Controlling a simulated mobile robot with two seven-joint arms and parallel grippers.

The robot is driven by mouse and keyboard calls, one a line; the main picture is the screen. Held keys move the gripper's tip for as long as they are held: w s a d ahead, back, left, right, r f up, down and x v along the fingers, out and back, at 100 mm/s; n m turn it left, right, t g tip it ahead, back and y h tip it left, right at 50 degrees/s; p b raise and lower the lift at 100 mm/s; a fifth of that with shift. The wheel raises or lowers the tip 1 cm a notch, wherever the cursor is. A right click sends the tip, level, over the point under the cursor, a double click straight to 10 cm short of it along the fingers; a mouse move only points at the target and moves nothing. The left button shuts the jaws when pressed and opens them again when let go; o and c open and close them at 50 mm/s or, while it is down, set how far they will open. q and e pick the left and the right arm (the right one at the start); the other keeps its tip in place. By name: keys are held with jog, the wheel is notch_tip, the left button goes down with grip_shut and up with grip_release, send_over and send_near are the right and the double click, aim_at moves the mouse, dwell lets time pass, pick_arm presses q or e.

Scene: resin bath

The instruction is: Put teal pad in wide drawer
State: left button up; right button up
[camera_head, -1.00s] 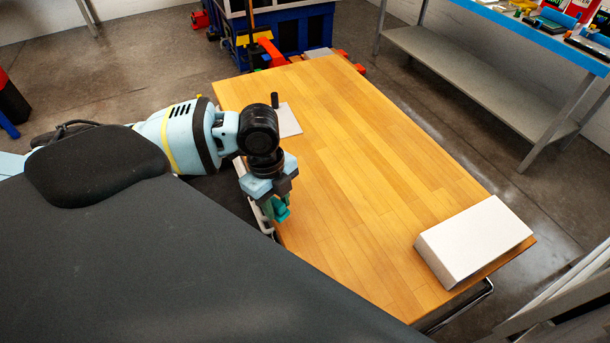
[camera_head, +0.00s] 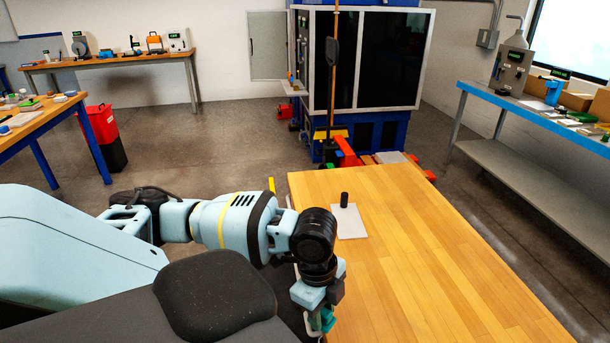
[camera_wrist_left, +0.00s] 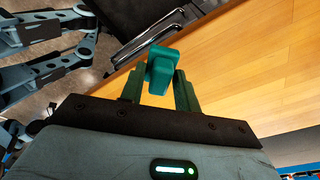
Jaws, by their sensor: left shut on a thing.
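The teal pad (camera_wrist_left: 162,66) is a small block held between the fingertips of my left gripper (camera_wrist_left: 158,84) in the left wrist view. In the head view, my left gripper (camera_head: 321,318) points down at the near left edge of the wooden table (camera_head: 430,255), with a bit of teal pad (camera_head: 327,320) showing. In the left wrist view, dark fronts with chrome bars (camera_wrist_left: 147,37) lie beside the table edge; I cannot tell which is the wide drawer or whether it is open. My right gripper is not in view.
A white plate with a black knob (camera_head: 345,200) lies on the table's far left part. The middle of the tabletop is clear. A blue and black cabinet machine (camera_head: 368,75) stands behind, and a blue-edged bench (camera_head: 535,105) at the right.

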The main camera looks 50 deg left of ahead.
pick_arm(q)
jog(key=w+d+r+n, duration=0.1)
jog(key=d+r+n, duration=0.2)
jog(key=n, duration=0.4)
jog(key=w+d+r+n+t+y, duration=0.1)
jog(key=w+d+r+n, duration=0.1)
jog(key=d+n, duration=0.3)
jog(key=shift+d+r+n, duration=0.2)
jog(key=shift+r+n, duration=0.5)
jog(key=shift+n, duration=1)
